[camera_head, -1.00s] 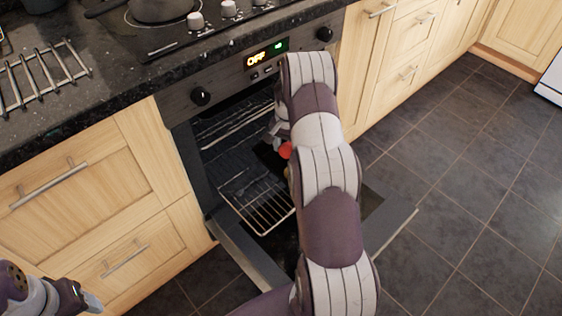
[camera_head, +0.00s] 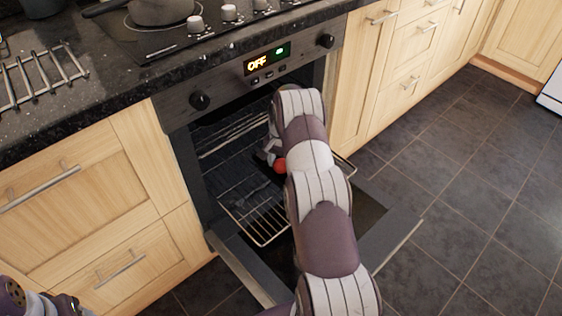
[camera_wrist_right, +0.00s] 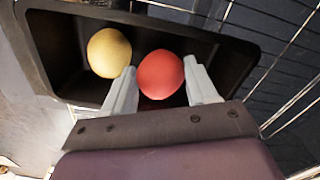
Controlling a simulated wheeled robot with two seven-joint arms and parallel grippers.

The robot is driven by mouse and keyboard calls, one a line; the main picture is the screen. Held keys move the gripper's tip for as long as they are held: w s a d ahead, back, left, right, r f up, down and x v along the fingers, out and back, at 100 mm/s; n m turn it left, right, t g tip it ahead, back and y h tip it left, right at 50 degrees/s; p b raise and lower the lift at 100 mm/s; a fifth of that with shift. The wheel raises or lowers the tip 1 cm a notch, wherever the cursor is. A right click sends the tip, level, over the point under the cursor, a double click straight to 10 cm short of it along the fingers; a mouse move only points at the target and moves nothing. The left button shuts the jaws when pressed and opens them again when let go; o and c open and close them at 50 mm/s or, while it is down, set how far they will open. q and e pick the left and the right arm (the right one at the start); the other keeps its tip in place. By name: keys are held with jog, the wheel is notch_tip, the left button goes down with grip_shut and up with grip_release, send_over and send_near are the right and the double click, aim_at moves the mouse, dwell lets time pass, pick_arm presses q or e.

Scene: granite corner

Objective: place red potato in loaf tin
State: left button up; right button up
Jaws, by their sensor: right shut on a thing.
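The red potato (camera_wrist_right: 161,74) is between the two fingers of my right gripper (camera_wrist_right: 159,70), which is shut on it. It is over or inside the black loaf tin (camera_wrist_right: 46,58); I cannot tell if it touches the bottom. A yellow potato (camera_wrist_right: 109,53) lies in the tin, left of the red one. In the head view the red potato (camera_head: 280,166) shows small beside my right arm, inside the open oven, and the tin is mostly hidden. My left gripper (camera_head: 68,303) is at the lower left corner, only partly in view, its jaws unclear.
The oven door (camera_head: 388,243) is folded down below a wire rack (camera_head: 262,241). The oven frame and control panel (camera_head: 225,82) are close above my right arm. A pot (camera_head: 160,10) stands on the hob. A metal rack (camera_head: 40,75) lies on the counter.

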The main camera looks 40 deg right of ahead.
aim_at(281, 161)
jog(key=shift+f, duration=0.2)
jog(key=o, duration=0.8)
notch_tip(281, 161, up, 13)
jog(key=p, duration=0.4)
jog(key=shift+r, duration=0.1)
